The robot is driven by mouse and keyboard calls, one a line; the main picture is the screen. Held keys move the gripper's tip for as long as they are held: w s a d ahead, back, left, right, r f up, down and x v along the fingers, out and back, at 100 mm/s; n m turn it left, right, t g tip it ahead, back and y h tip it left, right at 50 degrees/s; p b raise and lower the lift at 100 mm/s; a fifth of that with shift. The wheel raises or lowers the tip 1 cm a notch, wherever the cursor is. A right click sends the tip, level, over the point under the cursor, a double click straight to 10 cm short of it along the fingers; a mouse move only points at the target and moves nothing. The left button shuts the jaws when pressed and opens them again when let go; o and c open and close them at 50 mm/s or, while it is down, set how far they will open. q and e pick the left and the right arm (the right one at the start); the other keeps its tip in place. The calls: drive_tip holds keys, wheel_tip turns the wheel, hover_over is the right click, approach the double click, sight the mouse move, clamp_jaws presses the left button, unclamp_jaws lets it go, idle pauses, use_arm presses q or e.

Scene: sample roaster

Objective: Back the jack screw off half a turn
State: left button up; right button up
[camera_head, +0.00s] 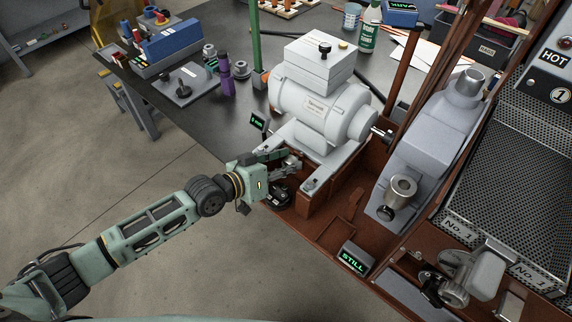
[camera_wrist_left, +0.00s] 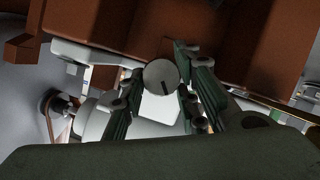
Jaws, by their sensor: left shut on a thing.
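The jack screw's round grey knob (camera_wrist_left: 161,77) shows in the left wrist view, with a short dark line on its face near the lower edge. My left gripper (camera_wrist_left: 163,88) has a finger on each side of the knob and is shut on it. In the head view my left gripper (camera_head: 287,166) reaches the near left end of the pale motor base (camera_head: 318,182). There the fingers hide the knob. The white motor (camera_head: 312,108) sits above on this base. My right gripper is in neither view.
A small green-lit display (camera_head: 258,120) stands just behind the gripper. A display reading STILL (camera_head: 353,257) sits on the rust-brown frame (camera_head: 335,226). A green post (camera_head: 255,38) and purple bottle (camera_head: 226,79) stand farther back. Open floor lies left of my arm.

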use_arm(q)
drive_tip(key=o, duration=1.1)
drive_tip(key=shift+s+d, duration=0.1)
drive_tip(key=shift+d, duration=0.1)
drive_tip(key=shift+a, duration=0.1)
drive_tip(key=v, duration=1.2)
